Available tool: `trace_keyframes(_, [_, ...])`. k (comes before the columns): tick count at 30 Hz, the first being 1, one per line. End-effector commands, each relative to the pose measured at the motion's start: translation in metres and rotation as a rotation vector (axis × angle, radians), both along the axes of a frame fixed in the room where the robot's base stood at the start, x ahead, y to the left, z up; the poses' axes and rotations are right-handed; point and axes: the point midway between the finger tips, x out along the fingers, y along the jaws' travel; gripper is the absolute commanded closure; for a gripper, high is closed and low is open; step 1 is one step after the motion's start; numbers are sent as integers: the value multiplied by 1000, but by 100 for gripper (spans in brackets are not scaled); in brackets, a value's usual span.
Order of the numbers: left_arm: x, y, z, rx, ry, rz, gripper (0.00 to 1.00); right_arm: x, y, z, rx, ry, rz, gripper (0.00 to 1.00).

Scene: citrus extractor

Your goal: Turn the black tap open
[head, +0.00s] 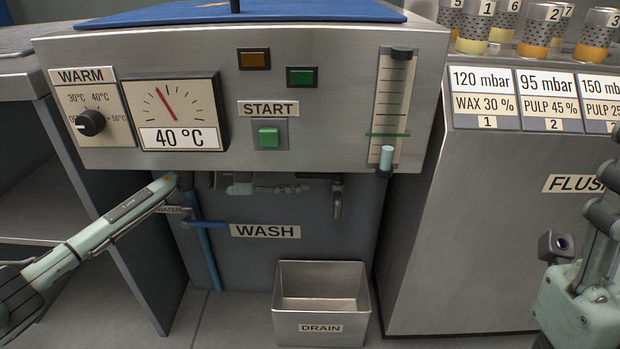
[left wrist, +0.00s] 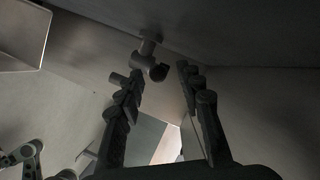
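The tap (head: 337,195) hangs under the front of the steel machine, above the drain bin, and looks dark grey. In the left wrist view the tap (left wrist: 151,62) shows near the tips of my left fingers, closer to the left-hand one. My left gripper (head: 303,188) reaches in from the left under the machine's overhang and points at the tap. In the left wrist view the left gripper (left wrist: 160,68) has its fingers apart, with nothing clamped between them. Contact with the tap cannot be told. My right gripper (head: 606,190) is at the right edge, partly cut off.
The DRAIN bin (head: 320,328) stands below the tap; its corner shows in the left wrist view (left wrist: 20,40). A blue valve handle (head: 205,224) and blue pipe (head: 210,258) are beside the WASH label. The overhanging control panel (head: 330,130) is just above my left gripper.

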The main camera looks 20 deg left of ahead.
Motion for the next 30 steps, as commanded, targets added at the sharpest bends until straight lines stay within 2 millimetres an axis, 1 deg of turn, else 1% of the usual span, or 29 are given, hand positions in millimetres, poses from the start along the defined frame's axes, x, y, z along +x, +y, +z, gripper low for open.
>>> trace_keyframes(1, [5, -7, -2, -4, -1, 0, 63, 0, 0, -1, -3, -5, 0, 60])
trace_keyframes(6, [15, -21, -6, -1, 0, -1, 63, 2, 1, -1, -9, -9, -2, 60])
trace_keyframes(10, [18, -25, -7, -1, 2, 0, 63, 1, 1, 3, -13, -23, -1, 60])
trace_keyframes(17, [18, -26, -7, -1, 2, 1, 63, 1, 2, 4, -20, -29, -1, 60])
trace_keyframes(20, [18, -26, -7, 0, 1, 1, 73, 1, 2, 3, -21, -27, 0, 60])
trace_keyframes(26, [18, -26, -7, 0, 1, 1, 98, 1, 2, 2, -22, -23, 0, 60])
trace_keyframes(27, [18, -26, -7, 0, 1, 1, 100, 1, 2, 2, -22, -23, 0, 60])
trace_keyframes(30, [18, -25, -7, 0, 1, 1, 100, 1, 2, 2, -22, -22, 0, 60])
